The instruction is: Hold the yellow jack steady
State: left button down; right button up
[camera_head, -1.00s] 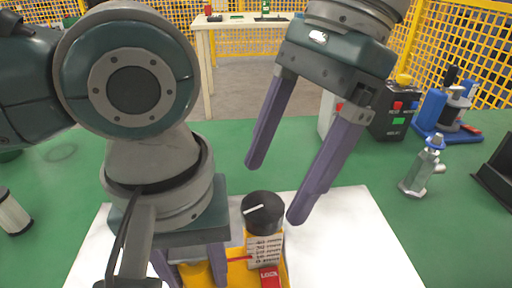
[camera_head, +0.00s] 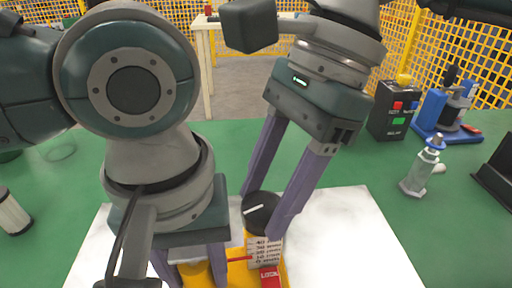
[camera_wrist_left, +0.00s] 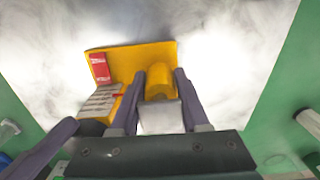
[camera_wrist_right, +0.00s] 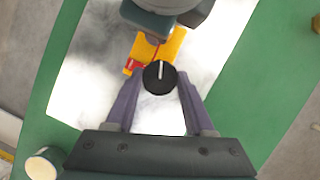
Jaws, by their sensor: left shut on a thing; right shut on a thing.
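The yellow jack (camera_head: 238,272) stands on a white marbled board, with a scale plate (camera_head: 264,250), a red label (camera_head: 269,277) and a round black knob (camera_head: 262,212) with a white line. My left gripper (camera_head: 191,268) is shut on the jack; the left wrist view shows its fingers either side of the yellow cylinder (camera_wrist_left: 159,84). My right gripper (camera_head: 264,205) is shut on the black knob from above, and the knob (camera_wrist_right: 159,77) sits between its fingertips in the right wrist view. My left arm hides part of the jack in the head view.
The white board (camera_head: 345,225) lies on a green table (camera_head: 60,190). At the right stand a clear bottle-like part with a blue top (camera_head: 424,168), a black button box (camera_head: 393,110) and a blue fixture (camera_head: 440,112). A white cylinder (camera_head: 12,214) is at the left edge.

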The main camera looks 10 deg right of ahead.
grip_shut()
jog(key=shift+m, duration=0.3)
jog(key=m+t, duration=0.1)
jog(key=m, duration=0.2)
jog(key=m+t, duration=0.1)
jog(key=m, duration=0.2)
jog(key=shift+s+t, duration=0.2)
jog(key=shift+t, duration=0.2)
jog(key=m, duration=0.2)
jog(key=m+t, duration=0.1)
jog(key=m, duration=0.1)
jog(key=shift+s+m+t, duration=0.1)
jog(key=shift+m+t, duration=0.2)
jog(key=shift+m, duration=0.1)
jog(key=shift+m+t+h, duration=0.3)
jog(key=shift+m+h, duration=0.2)
jog(key=shift+m, duration=0.7)
jog(key=shift+m, duration=0.3)
jog(key=shift+a, duration=0.1)
jog(key=o, duration=0.8)
grip_release()
